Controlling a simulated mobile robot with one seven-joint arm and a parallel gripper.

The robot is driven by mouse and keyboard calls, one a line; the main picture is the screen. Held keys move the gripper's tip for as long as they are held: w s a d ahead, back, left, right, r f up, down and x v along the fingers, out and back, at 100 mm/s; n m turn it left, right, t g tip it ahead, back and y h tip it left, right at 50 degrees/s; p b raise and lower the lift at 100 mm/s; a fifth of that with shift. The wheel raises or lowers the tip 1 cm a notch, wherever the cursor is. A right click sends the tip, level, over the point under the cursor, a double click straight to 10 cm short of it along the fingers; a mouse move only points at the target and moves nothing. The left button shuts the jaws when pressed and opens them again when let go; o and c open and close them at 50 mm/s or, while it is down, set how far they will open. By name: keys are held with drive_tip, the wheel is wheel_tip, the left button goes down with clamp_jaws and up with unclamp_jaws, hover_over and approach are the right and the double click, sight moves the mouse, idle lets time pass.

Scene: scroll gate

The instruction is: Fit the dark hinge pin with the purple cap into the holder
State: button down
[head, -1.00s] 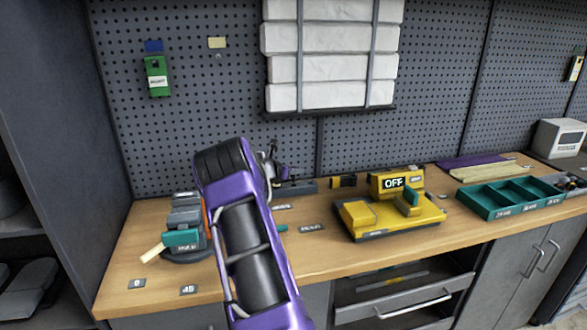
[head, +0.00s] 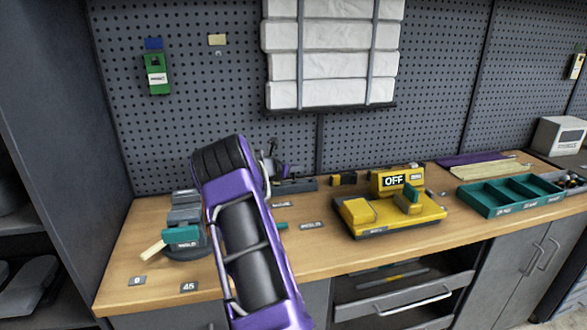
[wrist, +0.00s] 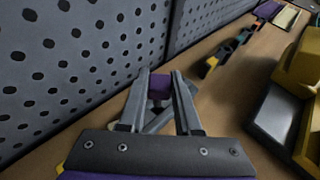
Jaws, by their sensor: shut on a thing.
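My gripper (wrist: 162,82) is shut on the hinge pin, whose purple cap (wrist: 159,90) shows between the two grey fingers in the wrist view. The pin's dark shaft is not clear there, and I cannot tell whether its tip touches anything. In the head view my gripper (head: 268,163) is mostly hidden behind my purple arm, near the pegboard. A low dark grey block (head: 297,186) stands on the bench just right of it. I cannot tell whether this is the holder.
A yellow machine with an OFF sign (head: 390,214) stands right of my arm. A grey vise-like tool with a teal part (head: 182,236) stands left. Teal trays (head: 490,211) lie farther right. The pegboard (head: 225,100) rises close behind. An open drawer (head: 400,306) is below the bench.

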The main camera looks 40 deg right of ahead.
drive_tip(key=shift+f+b, duration=1.05)
drive_tip(key=shift+f, duration=0.3)
idle(0.3)
drive_tip(key=c, duration=0.5)
unclamp_jaws()
drive_tip(key=v, duration=1.7)
drive_tip(key=shift+a+r, duration=0.1)
drive_tip(key=shift+r, duration=0.1)
